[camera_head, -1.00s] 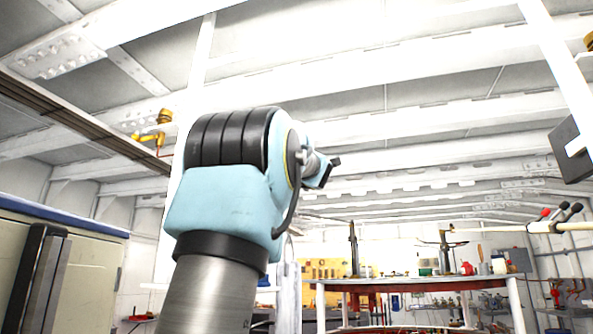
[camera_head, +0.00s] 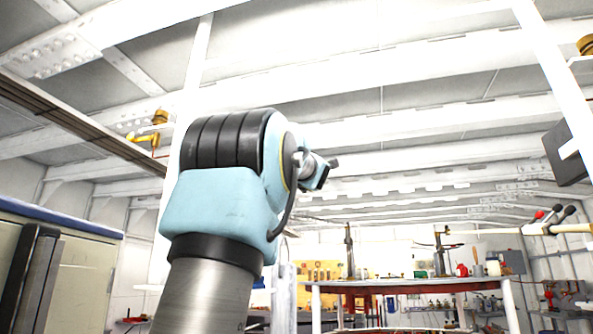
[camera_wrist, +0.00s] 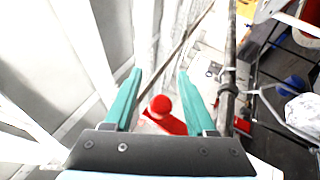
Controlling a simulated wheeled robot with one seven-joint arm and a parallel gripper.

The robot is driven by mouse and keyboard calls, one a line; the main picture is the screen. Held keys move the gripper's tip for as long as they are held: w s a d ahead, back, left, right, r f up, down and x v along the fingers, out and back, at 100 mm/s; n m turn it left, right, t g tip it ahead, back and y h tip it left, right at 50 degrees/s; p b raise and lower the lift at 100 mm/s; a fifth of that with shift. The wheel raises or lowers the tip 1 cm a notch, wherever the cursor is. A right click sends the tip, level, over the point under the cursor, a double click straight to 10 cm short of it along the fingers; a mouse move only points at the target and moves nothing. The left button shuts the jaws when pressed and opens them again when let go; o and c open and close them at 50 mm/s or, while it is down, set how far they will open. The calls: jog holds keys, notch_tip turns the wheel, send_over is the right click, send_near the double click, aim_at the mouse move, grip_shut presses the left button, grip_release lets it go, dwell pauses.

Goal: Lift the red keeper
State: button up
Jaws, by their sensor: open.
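My gripper (camera_wrist: 160,74) is open in the wrist view, with its two teal fingers apart and nothing held. A red thing with a rounded top (camera_wrist: 160,105), which may be the red keeper, shows in the gap between the fingers. I cannot tell how far beyond the fingers it lies, and its lower part is hidden by the gripper body. In the head view a small red item (camera_head: 462,270) stands on a distant round table; I cannot tell whether it is the same thing. The gripper's fingers are not clear in the head view.
A cream cabinet (camera_head: 75,285) stands close at the left. Levers with red and black knobs (camera_head: 553,215) stick out at the right. In the wrist view a grey pole (camera_wrist: 229,90) runs right of the fingers.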

jog(key=b+v, duration=0.5)
jog(key=v, duration=0.5)
jog(key=shift+s, duration=0.4)
jog(key=shift+f, duration=0.1)
